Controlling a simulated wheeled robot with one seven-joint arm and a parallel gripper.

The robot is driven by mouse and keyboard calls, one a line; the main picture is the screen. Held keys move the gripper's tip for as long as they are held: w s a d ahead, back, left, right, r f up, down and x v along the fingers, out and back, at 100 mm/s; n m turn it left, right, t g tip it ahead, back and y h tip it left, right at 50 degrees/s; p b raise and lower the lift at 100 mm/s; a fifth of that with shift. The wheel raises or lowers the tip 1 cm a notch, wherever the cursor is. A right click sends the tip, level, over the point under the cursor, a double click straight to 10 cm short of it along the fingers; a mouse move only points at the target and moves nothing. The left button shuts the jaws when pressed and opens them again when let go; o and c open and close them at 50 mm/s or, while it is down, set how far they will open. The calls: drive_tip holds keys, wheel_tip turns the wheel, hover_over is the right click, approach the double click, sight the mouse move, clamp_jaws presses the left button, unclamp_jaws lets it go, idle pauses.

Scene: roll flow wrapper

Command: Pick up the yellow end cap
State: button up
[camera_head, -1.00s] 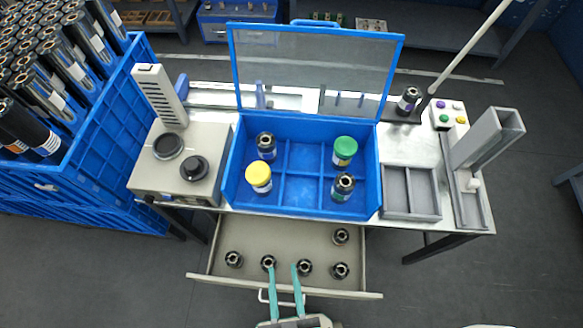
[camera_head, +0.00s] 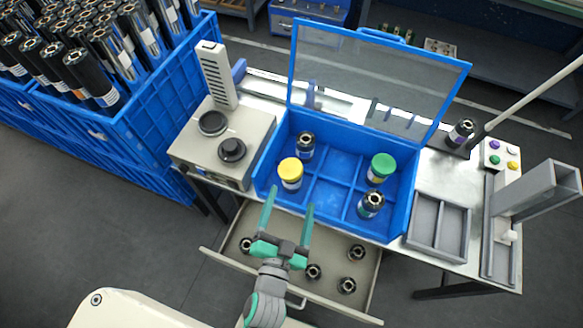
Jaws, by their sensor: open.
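The yellow end cap (camera_head: 290,168) sits on top of a roll standing upright in a left, front compartment of the blue box (camera_head: 329,224). My gripper (camera_head: 290,196) is open and empty, its two teal fingers pointing away from me toward the box. In the picture its fingertips lie just below the yellow cap, one on each side; they look apart from it. The height of the fingers above the drawer cannot be told exactly.
The box's clear lid (camera_head: 375,78) stands open at the back. A green-capped roll (camera_head: 381,168) and dark rolls (camera_head: 371,204) share the box. The open drawer (camera_head: 225,256) holds several dark pieces. A grey device (camera_head: 225,130) stands left; a grey tray (camera_head: 438,226) lies right.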

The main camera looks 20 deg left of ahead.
drive_tip(key=w+a+r+n+y, duration=0.3)
drive_tip(key=w+a+r+y, duration=0.6)
drive_tip(key=w+a+r, duration=0.55)
drive_tip(key=s+a+r+n+g+y, duration=0.2)
drive_tip(key=a+r+n+g+y, duration=0.1)
drive_tip(key=a+r+n+g, duration=0.4)
drive_tip(key=s+a+r+n+g+y, duration=0.2)
drive_tip(key=a+n+g+y, duration=0.15)
drive_tip(key=a, duration=0.45)
drive_tip(key=n+g+h, duration=0.5)
drive_tip(key=n+h, duration=0.1)
drive_tip(key=h, duration=1.2)
hover_over(289, 168)
drive_tip(key=shift+m, duration=0.25)
wheel_tip(289, 168, down, 21)
drive_tip(key=shift+s+a+r, duration=0.1)
drive_tip(key=shift+r, duration=0.1)
drive_tip(key=shift+f, duration=2.65)
